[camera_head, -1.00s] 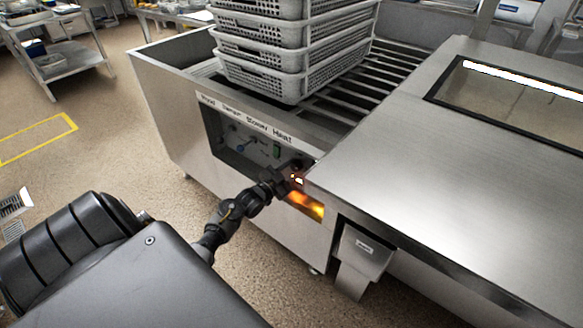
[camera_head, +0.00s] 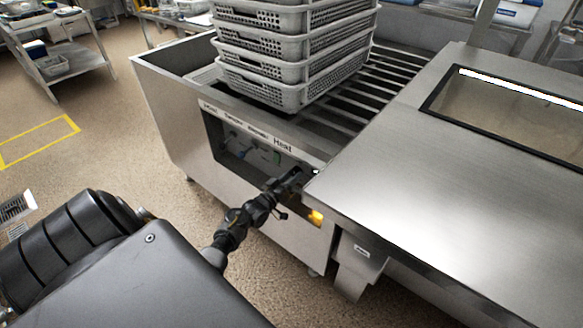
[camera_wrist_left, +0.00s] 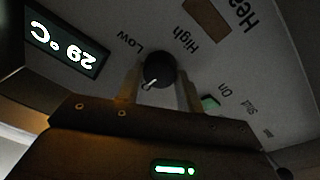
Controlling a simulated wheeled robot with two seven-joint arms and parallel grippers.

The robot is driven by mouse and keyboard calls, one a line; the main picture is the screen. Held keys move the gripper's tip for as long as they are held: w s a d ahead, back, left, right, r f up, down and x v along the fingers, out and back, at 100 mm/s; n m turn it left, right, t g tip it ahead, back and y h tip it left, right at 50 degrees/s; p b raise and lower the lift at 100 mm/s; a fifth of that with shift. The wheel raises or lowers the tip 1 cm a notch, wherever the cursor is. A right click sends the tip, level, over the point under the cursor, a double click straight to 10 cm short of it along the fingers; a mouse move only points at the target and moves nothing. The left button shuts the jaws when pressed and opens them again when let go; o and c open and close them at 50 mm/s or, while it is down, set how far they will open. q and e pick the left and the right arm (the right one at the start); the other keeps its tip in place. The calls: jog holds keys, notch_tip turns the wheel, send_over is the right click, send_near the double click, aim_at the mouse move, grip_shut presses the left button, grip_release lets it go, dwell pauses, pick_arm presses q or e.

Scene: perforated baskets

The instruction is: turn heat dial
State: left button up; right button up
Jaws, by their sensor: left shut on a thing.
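The heat dial (camera_wrist_left: 158,70) is a round black knob with a white pointer mark. It sits on the panel between the words Low and High, which appear upside down in the left wrist view. My left gripper (camera_wrist_left: 160,84) is shut on the dial, with one finger on each side of it. In the head view my left gripper (camera_head: 294,180) reaches the right end of the control panel (camera_head: 245,150), under the Heat label, and hides the dial there. My right gripper is not in view.
A green switch (camera_wrist_left: 209,103) is on the other side. A stack of grey perforated baskets (camera_head: 290,75) stands on the rails above. A steel counter (camera_head: 420,170) overhangs right of my gripper. An orange glow (camera_head: 316,215) shows below.

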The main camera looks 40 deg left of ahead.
pick_arm(q)
jog(key=shift+d+n, duration=0.1)
jog(key=shift+n, duration=0.8)
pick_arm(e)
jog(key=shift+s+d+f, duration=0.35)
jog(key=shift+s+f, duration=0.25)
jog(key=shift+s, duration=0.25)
pick_arm(q)
jog(key=o, duration=1)
